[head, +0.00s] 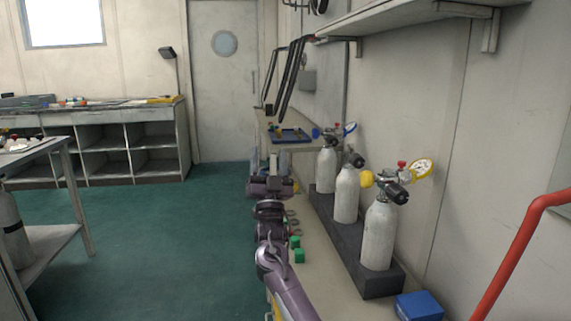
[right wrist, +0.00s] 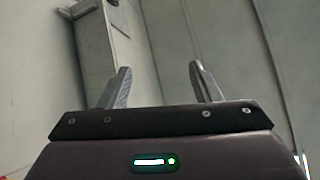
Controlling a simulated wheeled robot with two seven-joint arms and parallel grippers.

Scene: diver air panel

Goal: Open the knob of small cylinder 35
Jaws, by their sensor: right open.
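Three small white cylinders with valves stand upright in a dark rack (head: 382,282) on the right-hand bench: a near one (head: 378,235), a middle one (head: 346,195) and a far one (head: 326,168). No number can be read, so I cannot tell which is 35. The near cylinder has a black knob (head: 396,193), a yellow part and a yellow-rimmed gauge (head: 421,168). My right gripper (head: 272,164) is left of the far cylinder, apart from all of them. In the right wrist view its fingers (right wrist: 161,80) are spread and empty. My left gripper is not in view.
Green blocks (head: 298,255) and dark rings lie on the bench beside my right arm. A blue box (head: 418,306) is at the near end. A blue tray (head: 291,136) lies farther back. A shelf (head: 405,18) overhangs the bench, and a red pipe (head: 515,245) is at right.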

